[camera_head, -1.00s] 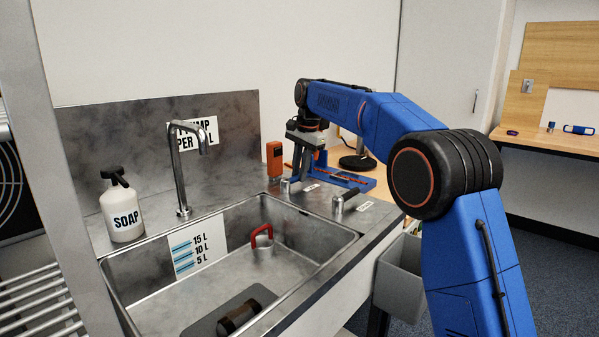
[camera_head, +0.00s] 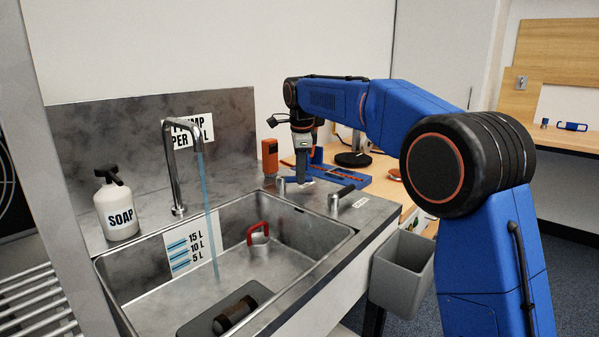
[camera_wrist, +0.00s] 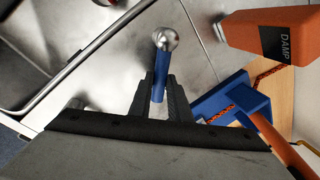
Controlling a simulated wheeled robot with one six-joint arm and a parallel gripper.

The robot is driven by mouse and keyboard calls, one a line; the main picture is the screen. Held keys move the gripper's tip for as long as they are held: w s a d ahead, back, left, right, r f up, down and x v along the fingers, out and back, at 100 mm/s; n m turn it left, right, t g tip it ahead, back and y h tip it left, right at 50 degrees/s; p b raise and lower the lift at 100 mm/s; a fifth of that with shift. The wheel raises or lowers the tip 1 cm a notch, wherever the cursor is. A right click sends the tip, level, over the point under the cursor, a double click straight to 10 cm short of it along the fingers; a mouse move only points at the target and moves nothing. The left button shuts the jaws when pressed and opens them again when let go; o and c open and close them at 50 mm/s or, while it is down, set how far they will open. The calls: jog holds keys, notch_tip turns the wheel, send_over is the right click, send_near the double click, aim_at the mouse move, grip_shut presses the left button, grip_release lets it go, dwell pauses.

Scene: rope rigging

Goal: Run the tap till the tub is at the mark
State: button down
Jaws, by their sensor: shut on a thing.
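The curved steel tap (camera_head: 175,165) stands behind the tub (camera_head: 345,238), a steel sink basin. A blue stream of water (camera_head: 211,230) falls from the spout into it. The mark plate (camera_head: 187,250) on the tub's back wall reads 15 L, 10 L and 5 L. I cannot make out a water level against it. A red-handled plug (camera_head: 258,233) sits on the tub floor. My gripper (camera_head: 302,166) is right of the tap at the back counter. In the wrist view, my gripper (camera_wrist: 157,100) is shut on a blue lever (camera_wrist: 160,78) with a silver ball end.
An orange box (camera_head: 270,156) and a blue rack (camera_head: 335,172) are near my gripper. A soap bottle (camera_head: 120,212) stands left. A dark cylinder (camera_head: 236,314) lies in front. A grey bin (camera_head: 402,270) hangs right.

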jog(key=shift+s+m, duration=0.5)
jog(key=shift+m, duration=0.4)
jog(key=c, duration=1.6)
grip_release()
jog(key=shift+c, duration=0.2)
jog(key=s+r, duration=0.3)
jog(key=r, duration=1.4)
jog(key=shift+s, duration=0.2)
